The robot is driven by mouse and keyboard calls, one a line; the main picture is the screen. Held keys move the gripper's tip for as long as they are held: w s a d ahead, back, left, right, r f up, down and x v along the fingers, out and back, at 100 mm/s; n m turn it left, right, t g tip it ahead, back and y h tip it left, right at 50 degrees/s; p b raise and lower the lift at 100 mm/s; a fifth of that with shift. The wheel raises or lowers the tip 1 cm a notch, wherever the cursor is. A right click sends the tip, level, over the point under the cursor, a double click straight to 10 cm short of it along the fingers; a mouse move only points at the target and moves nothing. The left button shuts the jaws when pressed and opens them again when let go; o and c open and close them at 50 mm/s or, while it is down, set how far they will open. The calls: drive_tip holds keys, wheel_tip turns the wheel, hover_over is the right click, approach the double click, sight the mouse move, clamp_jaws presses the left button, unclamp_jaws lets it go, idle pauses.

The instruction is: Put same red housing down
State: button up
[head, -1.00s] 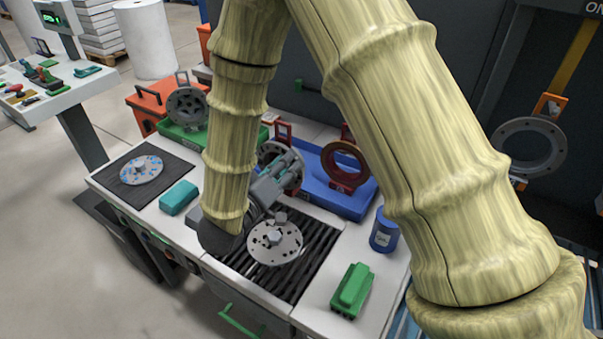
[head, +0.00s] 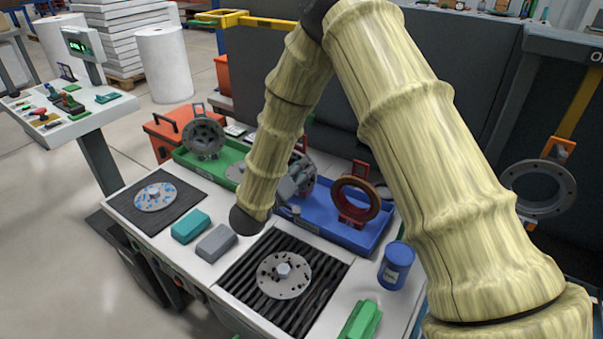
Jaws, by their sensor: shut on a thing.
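My gripper (head: 297,188) is at the left part of the blue tray (head: 352,242), partly behind my arm. It is shut at a grey round housing (head: 305,172) with a small red handle, and appears to hold it. The arm hides much of this housing, and I cannot tell whether it touches the tray floor. A second housing, with a dark red ring (head: 357,200) and a red handle, stands upright in the same tray, to the right of my gripper and apart from it.
A flat perforated disc (head: 284,275) lies on the black slatted grate. A blue can (head: 396,265) and a green block (head: 361,322) stand to the right. Teal (head: 190,227) and grey (head: 216,243) blocks lie to the left. The green tray (head: 185,157) holds another grey housing (head: 203,138).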

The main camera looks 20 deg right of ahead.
drive_tip(key=shift+w+d+f+p, duration=0.1)
drive_tip(key=shift+w+f+p, duration=0.2)
drive_tip(key=shift+f, duration=0.55)
drive_tip(key=shift+w+d+f+p, duration=0.15)
drive_tip(key=shift+f+p, duration=0.1)
drive_tip(key=shift+f, duration=0.6)
drive_tip(key=o, duration=1)
drive_tip(key=shift+f, duration=0.1)
drive_tip(key=shift+o, duration=0.2)
drive_tip(key=shift+s+a, duration=0.1)
drive_tip(key=shift+a, duration=0.05)
drive_tip(key=b+v, duration=0.2)
drive_tip(key=v, duration=0.9)
drive_tip(key=shift+s+a+b, duration=0.25)
drive_tip(key=shift+a+b, duration=0.1)
drive_tip(key=shift+b, duration=0.05)
